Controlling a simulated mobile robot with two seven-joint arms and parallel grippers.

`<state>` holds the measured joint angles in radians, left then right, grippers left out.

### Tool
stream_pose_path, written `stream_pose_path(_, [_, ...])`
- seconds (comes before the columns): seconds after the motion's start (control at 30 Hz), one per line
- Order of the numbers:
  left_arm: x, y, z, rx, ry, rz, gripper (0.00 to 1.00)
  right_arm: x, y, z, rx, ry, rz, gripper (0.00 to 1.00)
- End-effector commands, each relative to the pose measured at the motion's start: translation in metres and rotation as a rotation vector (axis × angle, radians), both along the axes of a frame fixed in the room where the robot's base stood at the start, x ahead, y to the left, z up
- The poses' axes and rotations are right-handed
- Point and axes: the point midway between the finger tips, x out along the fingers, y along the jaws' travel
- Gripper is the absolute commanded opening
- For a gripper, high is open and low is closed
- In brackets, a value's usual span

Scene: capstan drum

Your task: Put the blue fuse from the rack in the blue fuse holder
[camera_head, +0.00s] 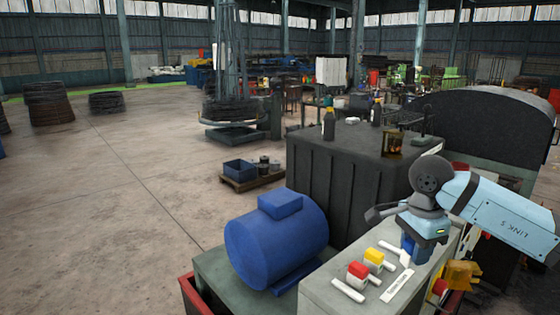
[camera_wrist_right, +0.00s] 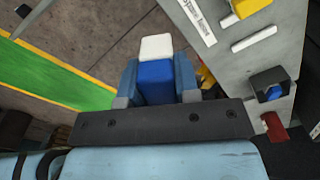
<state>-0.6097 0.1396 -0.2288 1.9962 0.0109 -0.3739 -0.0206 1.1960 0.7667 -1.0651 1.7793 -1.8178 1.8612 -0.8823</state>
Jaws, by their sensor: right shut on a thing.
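My right gripper (camera_wrist_right: 157,82) is shut on the blue fuse (camera_wrist_right: 155,78), a blue block with a white end, held between the two fingers. In the head view the right gripper (camera_head: 412,250) is over the right part of the grey rack top (camera_head: 335,303), and blue shows below the wrist. I cannot tell how high the fuse is. In the right wrist view a dark open holder (camera_wrist_right: 268,82) with some blue inside is on the grey panel, right of the fuse and apart from it. My left gripper is not in view.
A red fuse (camera_head: 357,270) and a yellow fuse (camera_head: 374,256) sit on the rack top beside white strips and a label (camera_head: 396,287). A blue motor (camera_head: 277,240) stands left, and a dark ribbed cabinet (camera_head: 345,175) stands behind. A yellow part (camera_head: 462,274) is at the right.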

Motion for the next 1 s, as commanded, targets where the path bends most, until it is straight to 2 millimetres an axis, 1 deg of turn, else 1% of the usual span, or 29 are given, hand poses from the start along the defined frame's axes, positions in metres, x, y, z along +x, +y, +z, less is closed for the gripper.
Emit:
stream_pose_path(0.1, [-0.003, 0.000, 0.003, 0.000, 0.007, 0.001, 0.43, -0.012, 0.007, -0.018, -0.005, 0.008, 0.282, 0.05])
stream_pose_path(0.3, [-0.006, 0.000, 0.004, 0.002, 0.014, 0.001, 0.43, -0.033, 0.019, -0.047, -0.004, 0.019, 0.767, 0.05])
stream_pose_path(0.4, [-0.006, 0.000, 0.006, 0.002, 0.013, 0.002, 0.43, -0.043, 0.024, -0.059, -0.001, 0.023, 0.978, 0.05])
stream_pose_path(0.5, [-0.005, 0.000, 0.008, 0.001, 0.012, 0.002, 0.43, -0.052, 0.027, -0.068, 0.002, 0.026, 1.146, 0.05])
stream_pose_path(0.6, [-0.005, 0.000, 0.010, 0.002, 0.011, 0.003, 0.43, -0.057, 0.030, -0.074, 0.006, 0.026, 1.262, 0.05])
stream_pose_path(0.7, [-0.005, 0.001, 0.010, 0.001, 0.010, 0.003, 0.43, -0.061, 0.031, -0.078, 0.007, 0.026, 1.329, 0.05])
stream_pose_path(1.0, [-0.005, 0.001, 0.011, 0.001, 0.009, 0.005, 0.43, -0.062, 0.032, -0.080, 0.008, 0.026, 1.356, 0.05])
